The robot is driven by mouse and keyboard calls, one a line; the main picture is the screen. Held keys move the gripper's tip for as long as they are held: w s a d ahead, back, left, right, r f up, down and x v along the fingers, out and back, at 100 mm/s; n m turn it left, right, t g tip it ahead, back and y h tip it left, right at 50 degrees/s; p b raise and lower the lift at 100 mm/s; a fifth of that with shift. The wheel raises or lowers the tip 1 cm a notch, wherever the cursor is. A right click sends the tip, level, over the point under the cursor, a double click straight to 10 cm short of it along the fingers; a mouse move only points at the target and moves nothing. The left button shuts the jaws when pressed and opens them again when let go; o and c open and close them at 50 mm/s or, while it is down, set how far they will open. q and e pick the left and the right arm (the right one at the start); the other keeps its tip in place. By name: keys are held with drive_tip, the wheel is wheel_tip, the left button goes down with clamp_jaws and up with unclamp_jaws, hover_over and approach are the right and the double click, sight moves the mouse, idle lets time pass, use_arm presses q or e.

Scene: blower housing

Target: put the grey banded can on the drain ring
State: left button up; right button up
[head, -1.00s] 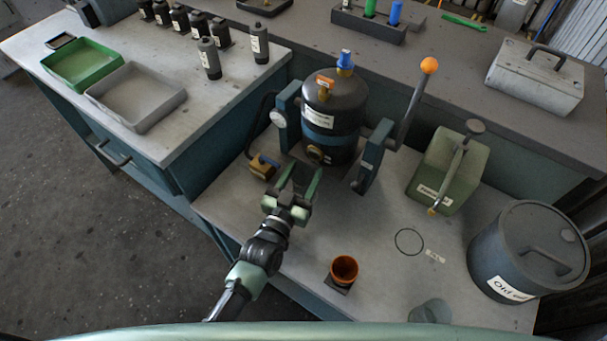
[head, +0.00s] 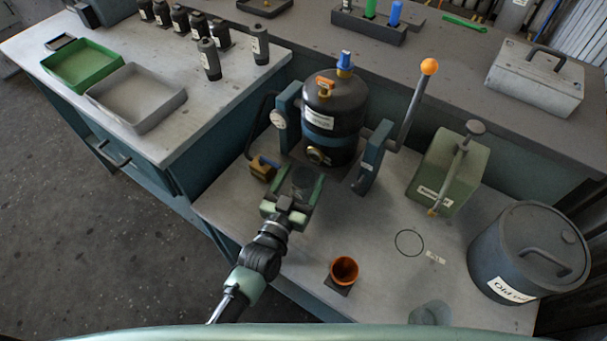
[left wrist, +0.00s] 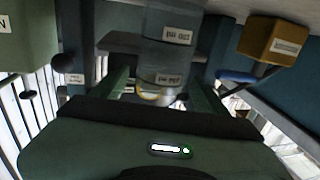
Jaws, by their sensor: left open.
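My left gripper (head: 303,182) is open just in front of the black tank, its fingers pointing at it. My right gripper is not in view.
The black tank (head: 333,128) has a lever with an orange knob. An orange cup (head: 344,269) stands front of the ring. A green block-shaped unit (head: 449,170) and a blue-grey drum (head: 529,255) stand to the right.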

use_arm(q)
drive_tip(key=v, duration=1.1)
drive_tip(key=shift+s, duration=0.1)
idle(0.5)
idle(1.2)
